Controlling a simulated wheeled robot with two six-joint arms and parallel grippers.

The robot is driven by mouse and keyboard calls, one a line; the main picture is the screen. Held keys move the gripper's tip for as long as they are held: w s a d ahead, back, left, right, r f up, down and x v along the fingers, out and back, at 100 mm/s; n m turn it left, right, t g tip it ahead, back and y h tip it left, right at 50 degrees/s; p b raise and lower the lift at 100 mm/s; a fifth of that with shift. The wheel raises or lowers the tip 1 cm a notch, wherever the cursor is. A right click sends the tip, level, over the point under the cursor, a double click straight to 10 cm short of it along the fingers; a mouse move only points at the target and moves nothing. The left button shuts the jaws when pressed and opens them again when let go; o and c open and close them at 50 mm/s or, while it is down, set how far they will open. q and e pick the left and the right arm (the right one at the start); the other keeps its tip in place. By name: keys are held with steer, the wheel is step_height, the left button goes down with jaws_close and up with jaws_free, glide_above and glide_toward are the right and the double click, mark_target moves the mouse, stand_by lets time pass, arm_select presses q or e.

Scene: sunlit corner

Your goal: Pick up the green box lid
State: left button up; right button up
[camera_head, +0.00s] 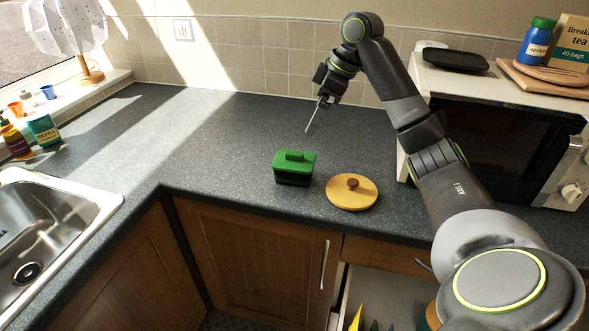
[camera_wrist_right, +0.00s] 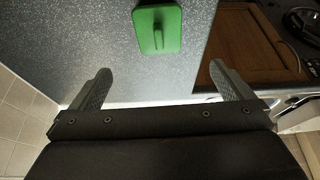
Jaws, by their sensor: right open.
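The green box lid (camera_head: 295,162) has a raised bar handle on top. It sits on a dark box (camera_head: 292,181) on the grey worktop, near its front edge. The lid also shows in the right wrist view (camera_wrist_right: 158,29), top centre, beyond the fingertips. My right gripper (camera_head: 310,129) is above the worktop, behind and slightly right of the lid in the head view, apart from it. Its two fingers (camera_wrist_right: 160,80) are spread with nothing between them. My left gripper is in neither view.
A round wooden lid (camera_head: 351,192) with a brown knob lies on the worktop just right of the box. A white microwave (camera_head: 500,140) stands further right, with a black tray (camera_head: 455,60) on top. A sink (camera_head: 50,220) is at the left. The worktop left of the box is clear. A drawer (camera_head: 375,290) below stands open.

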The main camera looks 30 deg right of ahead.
steer(key=p, duration=0.1)
glide_above(297, 154)
steer(key=s+d, duration=0.1)
step_height(297, 154, down, 8)
steer(key=shift+s, duration=0.15)
steer(key=p+x, duration=0.1)
steer(key=x, duration=0.3)
steer(key=shift+d, duration=0.2)
steer(key=shift+a+f, duration=0.2)
steer(key=shift+f, duration=0.5)
steer(key=shift+r, duration=0.1)
steer(key=c, duration=1)
